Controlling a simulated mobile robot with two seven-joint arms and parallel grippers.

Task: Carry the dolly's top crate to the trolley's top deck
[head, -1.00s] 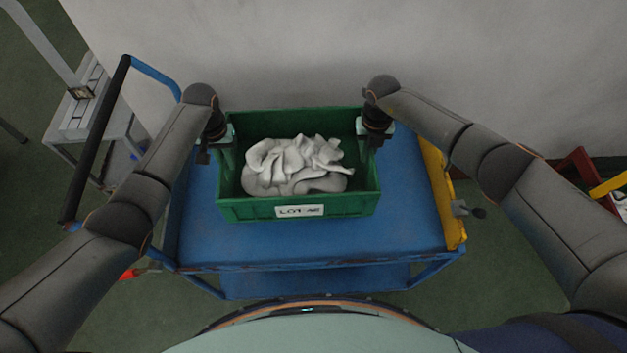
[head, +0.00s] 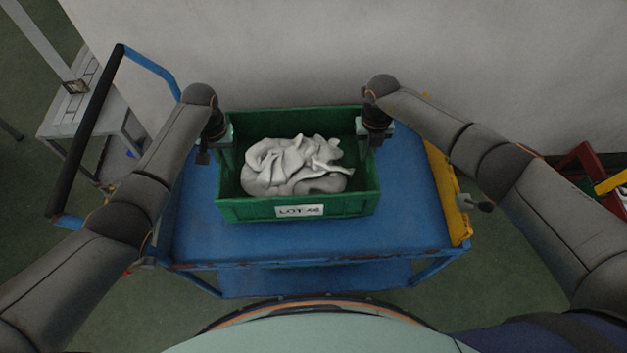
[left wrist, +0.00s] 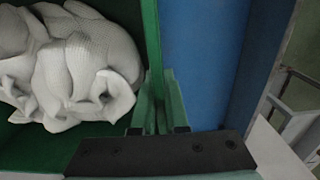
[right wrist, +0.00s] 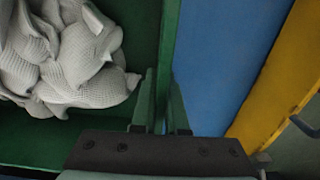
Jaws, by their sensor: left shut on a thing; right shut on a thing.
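The green crate (head: 345,206), with grey-white socks (head: 295,168) heaped inside and a white lot label on its front, is level over the blue top deck (head: 410,222) of the trolley. I cannot tell whether its base touches the deck. My left gripper (head: 224,150) is shut on the crate's left wall, and the left wrist view shows its fingers (left wrist: 160,112) on either side of that wall. My right gripper (head: 366,148) is shut on the right wall, with its fingers (right wrist: 160,112) astride it in the right wrist view. The dolly is not in view.
The trolley's black push handle (head: 88,130) rises at the left. A yellow panel (head: 448,195) edges its right side. A pale wall (head: 290,50) stands behind. A grey table (head: 70,115) is at far left and a red frame (head: 590,175) at far right. Blue deck is bare around the crate.

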